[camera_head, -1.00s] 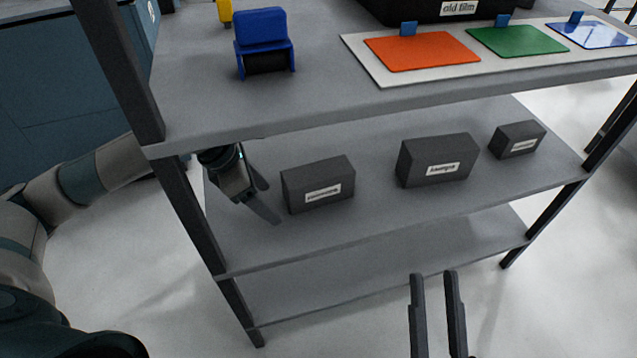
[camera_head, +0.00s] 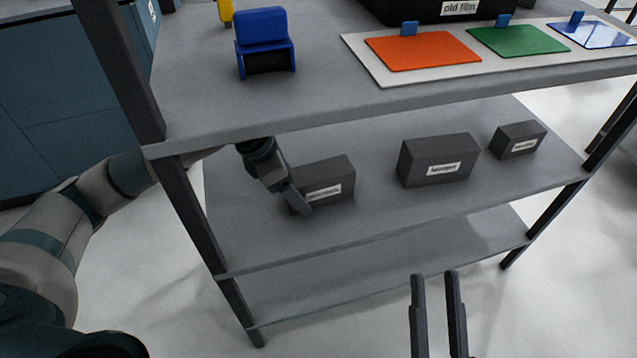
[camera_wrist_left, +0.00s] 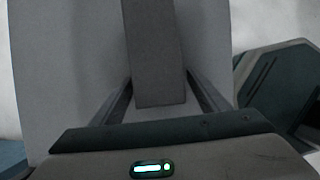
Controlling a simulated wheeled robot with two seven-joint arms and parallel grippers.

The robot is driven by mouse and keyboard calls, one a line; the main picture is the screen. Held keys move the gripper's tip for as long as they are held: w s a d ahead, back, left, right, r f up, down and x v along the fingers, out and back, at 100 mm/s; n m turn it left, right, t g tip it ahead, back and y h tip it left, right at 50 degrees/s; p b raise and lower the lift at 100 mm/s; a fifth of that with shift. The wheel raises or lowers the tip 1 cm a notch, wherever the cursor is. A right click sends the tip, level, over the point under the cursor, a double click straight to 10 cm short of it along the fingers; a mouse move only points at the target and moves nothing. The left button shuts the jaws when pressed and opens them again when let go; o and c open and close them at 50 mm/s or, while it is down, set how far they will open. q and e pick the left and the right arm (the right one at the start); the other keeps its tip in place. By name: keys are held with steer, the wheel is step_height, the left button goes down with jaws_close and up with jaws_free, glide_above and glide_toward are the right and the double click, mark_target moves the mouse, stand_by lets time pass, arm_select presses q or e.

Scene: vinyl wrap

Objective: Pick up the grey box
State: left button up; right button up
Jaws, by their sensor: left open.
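Three dark grey boxes with white labels stand on the shelf's middle level: a left one (camera_head: 328,180), a larger middle one (camera_head: 438,160) and a small right one (camera_head: 518,139). My left gripper (camera_head: 299,199) is open at the near-left end of the left box and hides part of it. In the left wrist view that box (camera_wrist_left: 157,50) lies between the two spread fingers, with gaps visible on both sides. My right gripper (camera_head: 435,274) is open and empty, in front of the shelf at the lower right.
The top shelf (camera_head: 200,100) overhangs my left wrist closely. It carries a blue holder (camera_head: 264,42), a pale board with orange (camera_head: 424,52), green (camera_head: 517,41) and blue sheets, and a black "old film" bin (camera_head: 420,10). A dark post (camera_head: 190,212) stands beside my left arm. The bottom shelf (camera_head: 380,270) is empty.

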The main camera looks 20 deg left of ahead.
mark_target(318, 186)
arm_select(q)
steer(key=w+d, duration=0.3)
steer(key=d, duration=0.1)
steer(key=shift+f, duration=0.35)
steer(key=shift+w+d+f, duration=0.1)
steer(key=shift+f, duration=0.1)
arm_select(e)
steer(key=shift+w+d+r+t, duration=0.1)
steer(key=shift+d+r+t, duration=0.15)
steer(key=shift+r+t, duration=0.4)
arm_select(q)
steer(key=c, duration=1.4)
steer(key=shift+o, duration=0.2)
arm_select(e)
steer(key=shift+f, duration=0.25)
